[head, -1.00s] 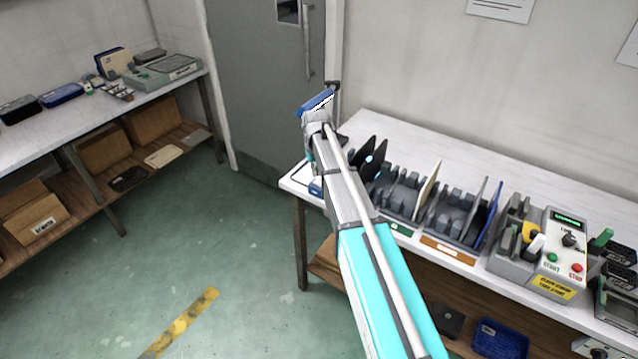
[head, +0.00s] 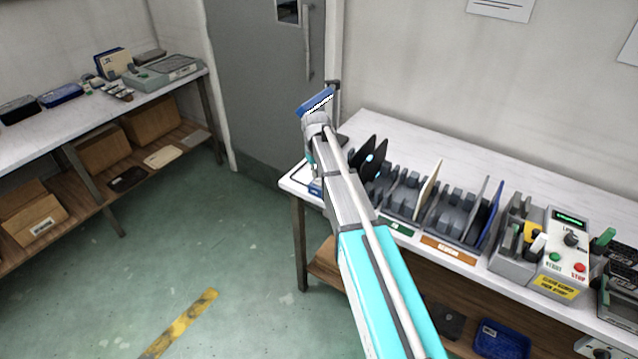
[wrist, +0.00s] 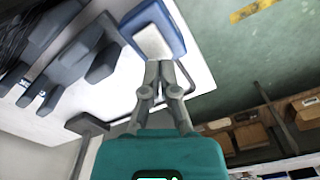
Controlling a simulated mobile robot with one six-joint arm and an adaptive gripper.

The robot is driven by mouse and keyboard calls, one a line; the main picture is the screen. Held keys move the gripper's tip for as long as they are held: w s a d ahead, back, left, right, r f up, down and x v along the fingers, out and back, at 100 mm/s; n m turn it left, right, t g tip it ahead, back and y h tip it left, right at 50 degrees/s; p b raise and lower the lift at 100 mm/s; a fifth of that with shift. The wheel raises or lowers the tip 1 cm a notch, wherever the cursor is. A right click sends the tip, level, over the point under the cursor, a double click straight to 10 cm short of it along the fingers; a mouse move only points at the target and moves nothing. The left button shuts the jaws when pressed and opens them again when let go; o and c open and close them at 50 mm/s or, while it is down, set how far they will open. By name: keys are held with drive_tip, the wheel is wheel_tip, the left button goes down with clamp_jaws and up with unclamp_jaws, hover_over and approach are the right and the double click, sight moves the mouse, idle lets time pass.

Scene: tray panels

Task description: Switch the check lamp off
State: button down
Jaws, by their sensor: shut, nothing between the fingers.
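A blue block with a white face (wrist: 152,32) is straight ahead of my fingertips in the wrist view. In the head view, a blue and white piece (head: 316,188) at the left end of the near bench seems to be the same block. I cannot tell from these frames whether it is the check lamp or its switch, nor whether a lamp is lit. My gripper (wrist: 158,66) is shut and empty, its tips close to the white face; I cannot tell whether they touch it. In the head view my arm hides the fingers.
Slotted racks (head: 402,190) with upright panels stand right of my arm on the white bench (head: 470,155). A control box (head: 562,262) with a knob and START and STOP buttons stands farther right. A grey door (head: 255,90) is behind. The floor (head: 190,250) at left is mostly clear.

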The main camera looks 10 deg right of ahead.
sight(316, 181)
drive_tip(key=shift+f+b, duration=0.8)
idle(0.7)
drive_tip(key=shift+r, duration=0.1)
drive_tip(key=shift+r+p, duration=3.45)
drive_tip(key=shift+p, duration=0.1)
drive_tip(key=shift+s, duration=0.1)
drive_tip(key=s+m, duration=0.3)
drive_tip(key=s, duration=2.4)
drive_tip(key=shift+d, duration=0.2)
